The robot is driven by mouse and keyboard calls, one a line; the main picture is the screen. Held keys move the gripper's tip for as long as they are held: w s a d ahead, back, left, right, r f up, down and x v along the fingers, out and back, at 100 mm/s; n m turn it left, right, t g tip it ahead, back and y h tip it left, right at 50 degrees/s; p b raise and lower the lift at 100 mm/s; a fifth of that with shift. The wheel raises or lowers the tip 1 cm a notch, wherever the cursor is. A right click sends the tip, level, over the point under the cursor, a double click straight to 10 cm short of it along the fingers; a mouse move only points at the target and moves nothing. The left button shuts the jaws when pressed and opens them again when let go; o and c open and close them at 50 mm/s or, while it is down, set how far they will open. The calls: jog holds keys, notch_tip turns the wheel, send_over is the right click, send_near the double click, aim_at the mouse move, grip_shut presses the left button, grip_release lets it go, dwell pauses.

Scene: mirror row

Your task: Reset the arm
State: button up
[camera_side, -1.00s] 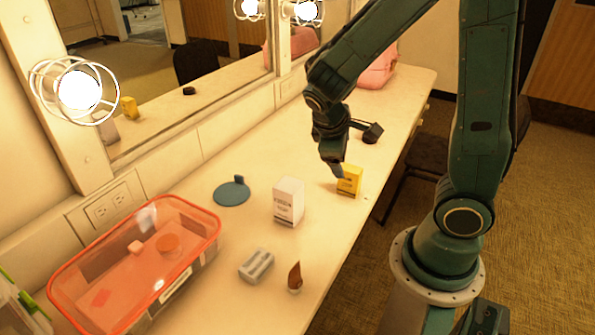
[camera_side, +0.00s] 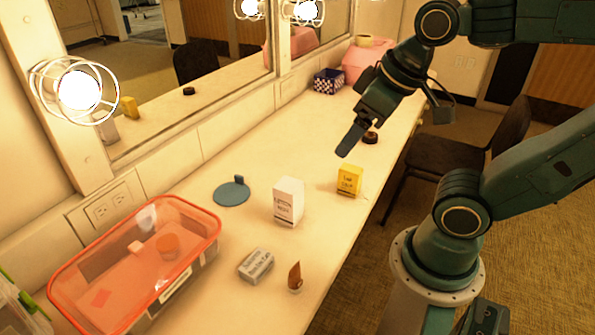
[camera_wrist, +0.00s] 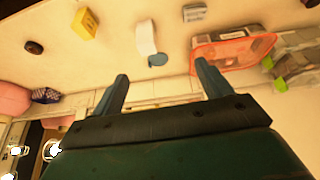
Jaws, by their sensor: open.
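My gripper (camera_side: 352,138) is raised above the far half of the counter, behind the yellow box. In the wrist view my gripper (camera_wrist: 160,88) shows its two fingers wide apart with nothing between them. The yellow box (camera_side: 349,181) stands upright on the counter, apart from the gripper. A white box (camera_side: 288,201) stands nearer, to its left. A blue-grey round disc with a small upright tab (camera_side: 231,193) lies by the wall side. A grey box (camera_side: 256,265) lies flat near the front, beside a small brown pointed item (camera_side: 295,276).
A dark round item (camera_side: 370,137), a checkered box (camera_side: 328,81) and a pink bag (camera_side: 367,60) sit at the far end. Mirrors and lit bulbs (camera_side: 80,91) line the wall. A chair (camera_side: 462,150) stands right.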

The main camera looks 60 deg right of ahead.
jog(key=shift+s+a+r, duration=0.4)
jog(key=shift+s+r, duration=0.05)
jog(key=shift+s, duration=0.15)
